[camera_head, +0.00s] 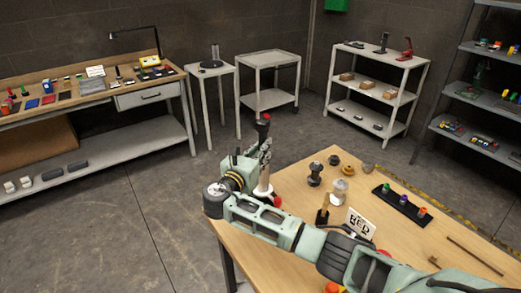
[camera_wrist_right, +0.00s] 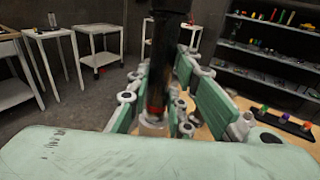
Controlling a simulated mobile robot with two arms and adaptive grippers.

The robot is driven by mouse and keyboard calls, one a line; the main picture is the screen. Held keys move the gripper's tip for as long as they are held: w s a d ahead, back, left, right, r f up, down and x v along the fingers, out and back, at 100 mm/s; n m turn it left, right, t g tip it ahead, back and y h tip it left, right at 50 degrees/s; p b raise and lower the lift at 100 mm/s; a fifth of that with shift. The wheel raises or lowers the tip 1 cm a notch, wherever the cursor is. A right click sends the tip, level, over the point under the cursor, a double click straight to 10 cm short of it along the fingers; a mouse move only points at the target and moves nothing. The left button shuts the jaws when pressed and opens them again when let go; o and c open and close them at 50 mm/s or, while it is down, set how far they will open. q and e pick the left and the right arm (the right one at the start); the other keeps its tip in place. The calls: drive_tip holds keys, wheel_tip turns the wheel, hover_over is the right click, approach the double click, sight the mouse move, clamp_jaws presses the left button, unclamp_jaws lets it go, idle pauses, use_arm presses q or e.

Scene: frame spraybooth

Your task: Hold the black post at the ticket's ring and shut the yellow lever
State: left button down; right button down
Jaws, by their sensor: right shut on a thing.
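The black post (camera_head: 263,131) stands upright at the near table's far left corner, with a red top and a pale lower part. My right gripper (camera_head: 264,160) is shut on it, its fingers on both sides. In the right wrist view the black post (camera_wrist_right: 166,50) rises between the green-padded fingers of the right gripper (camera_wrist_right: 165,95), and a red band shows low on it. I cannot make out a ticket on the post, nor a yellow lever. A white printed card (camera_head: 361,223) stands on the table behind my right arm. My left gripper is out of view.
The wooden table (camera_head: 300,185) carries dark and brass knobs (camera_head: 315,173), a black strip with coloured caps (camera_head: 403,208) and a thin rod (camera_head: 474,256). A workbench (camera_head: 62,103), small carts and shelves stand behind. Open floor lies to the left.

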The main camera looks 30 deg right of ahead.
drive_tip(key=shift+f+b, duration=0.7)
drive_tip(key=shift+f, duration=0.65)
drive_tip(key=c, duration=1.5)
unclamp_jaws()
drive_tip(key=shift+f, duration=0.1)
drive_tip(key=v, duration=1.2)
drive_tip(key=shift+s, duration=0.1)
